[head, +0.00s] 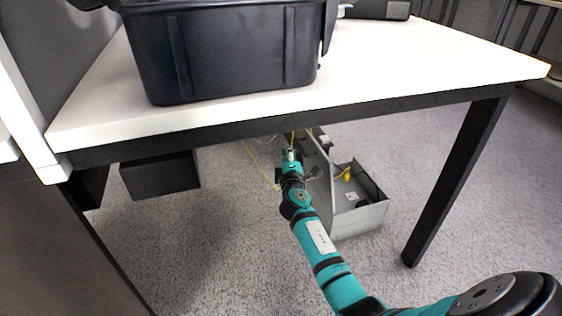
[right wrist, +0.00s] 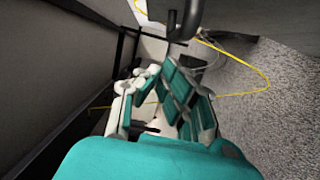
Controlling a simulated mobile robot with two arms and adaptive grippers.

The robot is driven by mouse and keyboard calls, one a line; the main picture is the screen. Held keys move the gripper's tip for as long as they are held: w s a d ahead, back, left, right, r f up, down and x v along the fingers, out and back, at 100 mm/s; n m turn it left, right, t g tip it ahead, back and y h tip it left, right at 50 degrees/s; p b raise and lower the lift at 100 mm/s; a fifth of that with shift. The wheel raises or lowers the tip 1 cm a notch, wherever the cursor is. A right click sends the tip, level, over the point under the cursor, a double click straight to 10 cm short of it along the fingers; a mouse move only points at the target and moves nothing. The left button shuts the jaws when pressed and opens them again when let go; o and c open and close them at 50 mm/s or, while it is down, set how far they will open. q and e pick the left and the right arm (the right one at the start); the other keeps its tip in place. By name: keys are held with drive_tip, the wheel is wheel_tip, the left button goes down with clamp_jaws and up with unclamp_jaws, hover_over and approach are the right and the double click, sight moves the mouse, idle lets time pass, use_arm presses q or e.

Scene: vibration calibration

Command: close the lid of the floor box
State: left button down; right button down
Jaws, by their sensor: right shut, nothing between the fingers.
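The floor box (head: 362,219) is a grey open-topped box on the carpet under the table, in the head view. A yellow plug or cable shows inside it. Its lid (head: 322,182) looks like the grey panel standing up along the box's left side, so the box is open. My right arm reaches under the table, and my right gripper (head: 291,154) is beside the panel's far left end. The gripper also fills the middle of the right wrist view (right wrist: 160,78), shut and empty. I cannot tell whether it touches the lid. My left gripper is out of view.
A white table (head: 420,65) with dark legs stands over the work area, its front beam close above my right gripper. A black bin (head: 225,55) sits on it. A dark box (head: 160,176) is underneath at left. A yellow cable (right wrist: 262,72) lies on the carpet.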

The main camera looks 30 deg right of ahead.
drive_tip(key=shift+s+d, duration=0.1)
drive_tip(key=shift+d, duration=0.4)
